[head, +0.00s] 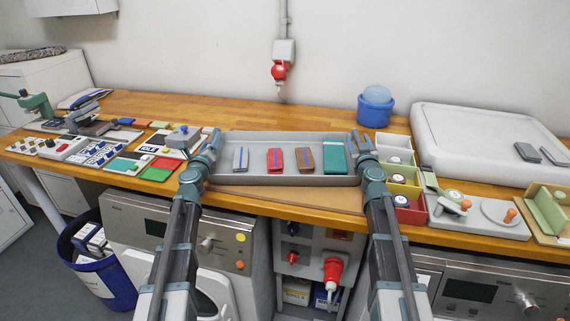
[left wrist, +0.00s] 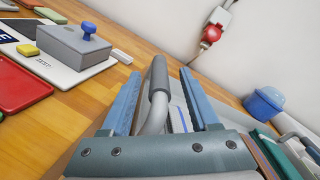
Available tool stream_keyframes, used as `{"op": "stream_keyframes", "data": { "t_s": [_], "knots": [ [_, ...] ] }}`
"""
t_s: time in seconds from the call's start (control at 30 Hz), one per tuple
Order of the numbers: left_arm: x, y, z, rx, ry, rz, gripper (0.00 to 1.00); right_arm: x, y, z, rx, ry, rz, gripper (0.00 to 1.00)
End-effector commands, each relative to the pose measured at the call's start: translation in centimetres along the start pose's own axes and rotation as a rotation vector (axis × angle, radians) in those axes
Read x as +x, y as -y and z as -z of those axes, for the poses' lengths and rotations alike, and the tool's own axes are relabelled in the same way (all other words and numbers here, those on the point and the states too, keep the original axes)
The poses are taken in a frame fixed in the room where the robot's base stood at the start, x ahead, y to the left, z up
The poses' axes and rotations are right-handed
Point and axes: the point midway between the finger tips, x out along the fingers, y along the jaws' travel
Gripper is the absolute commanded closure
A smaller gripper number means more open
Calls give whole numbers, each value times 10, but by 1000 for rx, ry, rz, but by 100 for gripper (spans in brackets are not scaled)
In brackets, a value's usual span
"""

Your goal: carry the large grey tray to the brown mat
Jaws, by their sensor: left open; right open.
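The large grey tray (head: 290,181) is on the wooden worktop in the middle of the head view. Folded grey, red, brown and green pieces lie in it. The brown mat (head: 285,198) shows as a strip in front of the tray, at the worktop's front edge; whether it runs under the tray is hidden. My left gripper (head: 211,140) is open at the tray's left end. In the left wrist view, its fingers (left wrist: 160,77) stand on both sides of the grey tray handle (left wrist: 158,80). My right gripper (head: 357,142) is open at the tray's right end.
A white board with a grey stamp-like block (head: 183,137) is close left of the tray. Coloured bins (head: 406,195) stand close on the right. A blue tub (head: 376,112) is behind right. The worktop behind the tray (head: 270,115) is clear.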

Motion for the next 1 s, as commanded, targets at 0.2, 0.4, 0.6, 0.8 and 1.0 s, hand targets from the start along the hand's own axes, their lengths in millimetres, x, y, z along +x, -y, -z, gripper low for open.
{"op": "stream_keyframes", "data": {
  "t_s": [0.2,0.4,0.6,0.8,1.0],
  "knots": [
    [-32,0,0,0,0,-1,38,0,-1,0,0,0,-1,41],
    [-74,1,1,0,-1,1,38,0,-1,0,0,0,-2,41],
    [-108,1,1,-1,-1,1,38,0,-1,0,0,0,-2,41],
    [-115,1,1,-1,-2,2,38,0,-1,0,0,0,-2,41],
    [-114,4,-4,-1,-2,2,38,0,-2,5,0,0,-2,41]
  ]
}}
